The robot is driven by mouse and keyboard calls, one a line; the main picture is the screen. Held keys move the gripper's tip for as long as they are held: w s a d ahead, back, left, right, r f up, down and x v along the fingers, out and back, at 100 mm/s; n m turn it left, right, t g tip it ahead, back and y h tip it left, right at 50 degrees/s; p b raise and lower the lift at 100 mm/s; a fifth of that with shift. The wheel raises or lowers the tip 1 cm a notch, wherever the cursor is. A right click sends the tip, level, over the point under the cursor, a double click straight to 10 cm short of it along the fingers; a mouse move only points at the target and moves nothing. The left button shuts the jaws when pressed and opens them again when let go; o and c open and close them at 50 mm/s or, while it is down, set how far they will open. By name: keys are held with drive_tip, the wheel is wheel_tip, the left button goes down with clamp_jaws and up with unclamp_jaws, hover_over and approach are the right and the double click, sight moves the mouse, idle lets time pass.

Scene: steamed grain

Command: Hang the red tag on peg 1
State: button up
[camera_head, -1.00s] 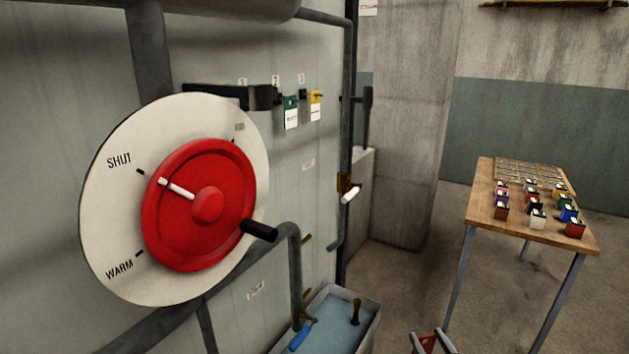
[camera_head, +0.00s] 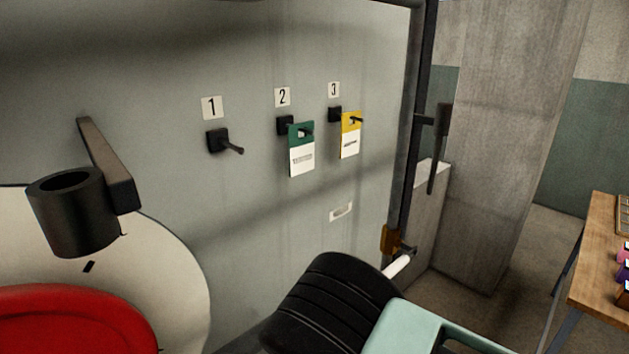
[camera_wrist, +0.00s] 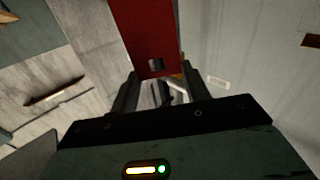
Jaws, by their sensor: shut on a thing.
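Peg 1 (camera_head: 225,143) is a black peg on the grey wall panel, under the number 1 plate (camera_head: 211,107). It is bare. In the wrist view my gripper (camera_wrist: 158,78) is shut on the red tag (camera_wrist: 150,30), which fills the top middle of the picture. A small square hole shows in the tag near the fingers. The head view does not show the fingers or the red tag; only part of my arm shows at the bottom. Peg 2 (camera_head: 285,125) carries a green and white tag (camera_head: 301,150). Peg 3 (camera_head: 335,114) carries a yellow and white tag (camera_head: 350,136).
A black bracket with a round cup (camera_head: 75,210) sticks out left of peg 1. Below it are a white dial (camera_head: 180,275) and a red wheel (camera_head: 70,325). A wooden table (camera_head: 595,280) stands at far right.

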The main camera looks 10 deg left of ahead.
drive_tip(key=a+r+n+y+p, duration=0.1)
drive_tip(key=a+r+n+y, duration=0.25)
drive_tip(key=a+r, duration=0.75)
drive_tip(key=n+g+y+p, duration=0.3)
drive_tip(key=n+g+y, duration=0.3)
drive_tip(key=n+y, duration=0.3)
approach(237, 148)
drive_tip(key=r+m, duration=0.1)
drive_tip(key=shift+m+y, duration=0.25)
drive_tip(key=shift+y, duration=0.1)
drive_tip(key=shift+p+x, duration=1.35)
drive_tip(key=shift+x, duration=3.2)
drive_tip(key=shift+w+f+b, duration=0.25)
drive_tip(key=shift+f+b, duration=0.15)
drive_tip(key=shift+w+a+b, duration=0.2)
drive_tip(key=shift+a+b, duration=0.05)
drive_tip(key=shift+b, duration=0.15)
drive_tip(key=shift+r, duration=0.1)
